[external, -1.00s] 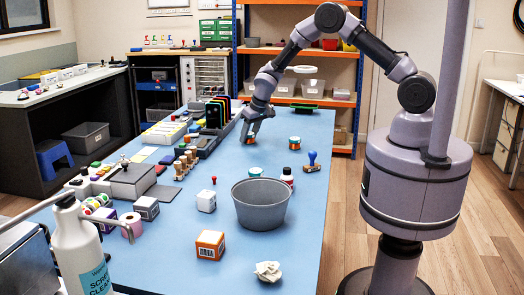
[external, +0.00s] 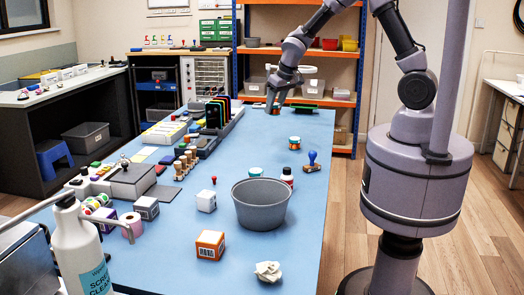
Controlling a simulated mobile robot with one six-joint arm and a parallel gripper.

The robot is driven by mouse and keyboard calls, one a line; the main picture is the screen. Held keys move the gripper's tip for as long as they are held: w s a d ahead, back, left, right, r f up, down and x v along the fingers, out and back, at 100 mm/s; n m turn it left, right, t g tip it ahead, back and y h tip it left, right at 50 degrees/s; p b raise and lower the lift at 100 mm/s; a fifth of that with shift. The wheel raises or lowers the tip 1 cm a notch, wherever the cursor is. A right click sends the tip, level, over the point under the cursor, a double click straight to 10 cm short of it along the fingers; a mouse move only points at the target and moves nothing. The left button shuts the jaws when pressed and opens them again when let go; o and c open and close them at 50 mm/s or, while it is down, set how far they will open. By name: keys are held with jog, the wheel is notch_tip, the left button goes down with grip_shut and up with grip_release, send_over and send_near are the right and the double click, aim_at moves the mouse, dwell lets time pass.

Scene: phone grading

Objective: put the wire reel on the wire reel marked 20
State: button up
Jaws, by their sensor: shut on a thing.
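My gripper (external: 273,106) is shut on a small wire reel (external: 274,111), which shows orange and dark bands between the fingers. It holds the reel over the far end of the blue table, apparently above the surface. A second reel (external: 294,143), teal on top with an orange band, stands upright on the table in front of and to the right of the held one, clear of the gripper. A third reel-like piece (external: 255,172), teal and white, stands behind the grey bucket, partly hidden by it. No number can be read on any of them.
A black rack with coloured folders (external: 216,113) lines the left side. The table (external: 262,140) around the second reel is mostly bare.

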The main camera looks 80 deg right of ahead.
jog(key=b, duration=0.2)
send_over(295, 138)
notch_tip(295, 138, down, 9)
jog(key=b, duration=0.4)
jog(key=shift+a+r+b, duration=0.15)
jog(key=shift+r+b, duration=0.05)
jog(key=shift+b, duration=0.1)
jog(key=shift+r, duration=0.2)
jog(key=shift+f, duration=0.2)
jog(key=o, duration=1.3)
jog(key=shift+o, duration=0.2)
